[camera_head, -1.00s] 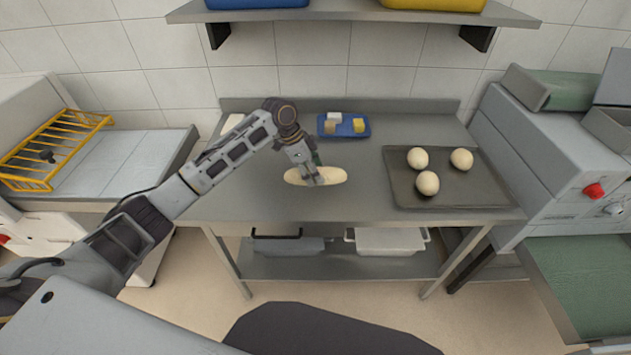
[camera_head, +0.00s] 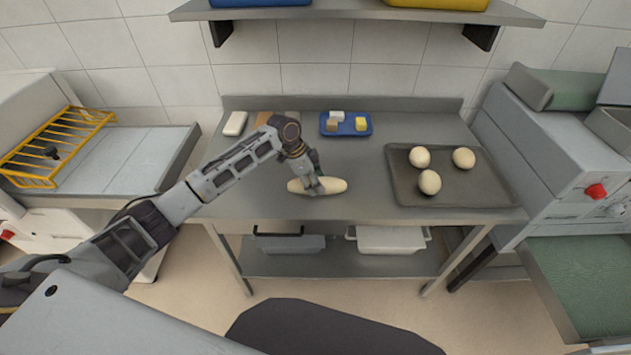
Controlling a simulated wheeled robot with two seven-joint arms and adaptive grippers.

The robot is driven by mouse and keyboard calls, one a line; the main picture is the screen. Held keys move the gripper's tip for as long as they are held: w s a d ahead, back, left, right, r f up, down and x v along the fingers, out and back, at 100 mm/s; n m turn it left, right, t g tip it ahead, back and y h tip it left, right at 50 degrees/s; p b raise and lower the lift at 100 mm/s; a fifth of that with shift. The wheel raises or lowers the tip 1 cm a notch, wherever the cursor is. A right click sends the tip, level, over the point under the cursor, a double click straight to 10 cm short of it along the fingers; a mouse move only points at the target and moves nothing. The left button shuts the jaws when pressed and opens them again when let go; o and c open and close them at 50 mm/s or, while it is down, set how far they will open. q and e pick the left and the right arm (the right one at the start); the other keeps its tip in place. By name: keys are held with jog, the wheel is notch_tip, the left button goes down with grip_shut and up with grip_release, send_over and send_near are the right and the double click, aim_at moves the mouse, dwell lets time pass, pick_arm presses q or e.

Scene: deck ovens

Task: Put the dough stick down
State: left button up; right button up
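The dough stick (camera_head: 333,186) is a pale, elongated piece lying level, left to right, over the middle front of the steel table (camera_head: 270,205). My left gripper (camera_head: 316,188) comes down on it from above, with its fingers around the middle of the stick. The fingers look closed on the dough, though they are small in this view. The stick appears at or very near the tabletop; I cannot tell whether it touches. My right gripper is not in view.
A dark tray (camera_head: 462,192) with three dough balls (camera_head: 430,182) lies on the table's right. A blue tray (camera_head: 346,124) with small blocks is at the back. A white block (camera_head: 235,123) lies back left. Machines stand on both sides; a shelf (camera_head: 350,13) hangs above.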

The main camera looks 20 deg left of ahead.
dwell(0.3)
pick_arm(q)
jog(key=o, duration=1.1)
jog(key=shift+f, duration=0.1)
jog(key=v, duration=1.2)
jog(key=shift+b, duration=0.3)
